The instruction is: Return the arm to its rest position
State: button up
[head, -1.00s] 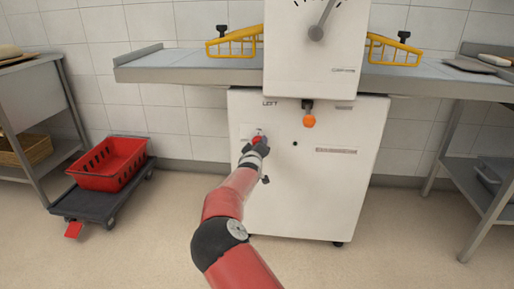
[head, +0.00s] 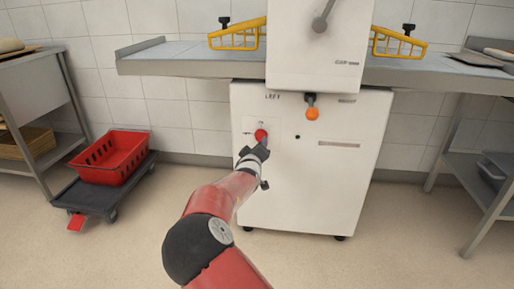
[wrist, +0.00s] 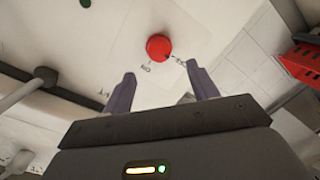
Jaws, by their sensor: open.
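The red knob shows beyond the fingertips in the wrist view (wrist: 158,46), on a pale panel with small printed marks. A gap is visible between the fingers and the knob. My arm reaches up from the bottom of the head view.
A lever with an orange knob (head: 312,114) sticks out at the cabinet's top. A grey worktop (head: 190,67) runs along both sides. A red crate (head: 113,157) sits on a dark dolly (head: 100,198) at left.

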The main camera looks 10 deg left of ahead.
jog(key=s+d+r+m+g, duration=0.1)
jog(key=s+d+m+g, duration=0.3)
jog(key=d, duration=0.5)
jog(key=s+d+m+g, duration=0.25)
jog(key=s+d, duration=0.25)
jog(key=d, duration=0.4)
jog(key=s+d+r+g, duration=0.1)
jog(key=s+d, duration=0.1)
jog(key=s, duration=1.1)
jog(key=s+d+r+m+g, duration=0.1)
jog(key=s+d+r+g, duration=0.1)
jog(key=s, duration=1.1)
jog(key=s+d+r+m+g, duration=0.1)
jog(key=s+d+r, duration=0.1)
jog(key=s, duration=1.1)
jog(key=shift+s+d+r+g+y+p, duration=0.25)
jog(key=shift+s+d+g+y+p, duration=0.1)
jog(key=shift+p, duration=0.1)
